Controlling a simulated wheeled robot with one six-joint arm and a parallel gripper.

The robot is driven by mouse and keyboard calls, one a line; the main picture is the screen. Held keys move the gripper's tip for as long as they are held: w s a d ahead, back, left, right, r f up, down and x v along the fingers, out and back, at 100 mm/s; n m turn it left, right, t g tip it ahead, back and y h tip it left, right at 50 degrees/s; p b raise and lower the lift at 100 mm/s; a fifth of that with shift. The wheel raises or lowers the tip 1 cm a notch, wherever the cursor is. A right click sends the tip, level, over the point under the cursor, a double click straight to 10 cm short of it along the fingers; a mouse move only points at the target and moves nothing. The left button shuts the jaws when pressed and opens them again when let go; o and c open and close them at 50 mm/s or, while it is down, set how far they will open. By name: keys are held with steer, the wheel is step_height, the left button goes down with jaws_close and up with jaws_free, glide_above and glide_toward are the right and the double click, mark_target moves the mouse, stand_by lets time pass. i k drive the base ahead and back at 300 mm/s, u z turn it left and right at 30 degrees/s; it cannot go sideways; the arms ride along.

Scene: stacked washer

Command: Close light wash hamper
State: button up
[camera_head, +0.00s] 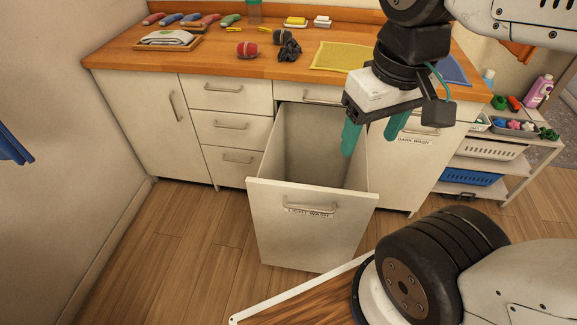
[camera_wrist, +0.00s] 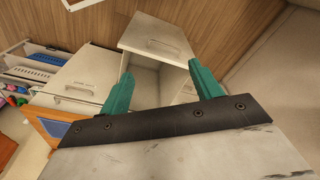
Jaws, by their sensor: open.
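The light wash hamper (camera_head: 312,225) is a white pull-out drawer with a bar handle and a "LIGHT WASH" label. It stands pulled out from the cabinet, and its inside looks empty where I can see it. In the wrist view its front panel (camera_wrist: 158,42) shows beyond the fingers. My gripper (camera_head: 372,138) has two teal fingers, apart and empty. In the head view it appears over the right rear part of the open hamper; its exact height above the rim is hard to tell. The fingers also show in the wrist view (camera_wrist: 162,88).
The dark wash front (camera_head: 410,165) is right of the hamper. The wooden counter (camera_head: 210,68) above holds cloths, dark and red bundles and soap. A shelf cart (camera_head: 495,170) with baskets stands at the right. Wood floor (camera_head: 190,235) is clear in front and left of the hamper.

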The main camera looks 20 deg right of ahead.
mark_target(312, 204)
steer(key=z, duration=0.2)
steer(key=k, duration=1.35)
steer(key=z, duration=0.7)
steer(key=i, duration=0.7)
steer(key=u, duration=0.95)
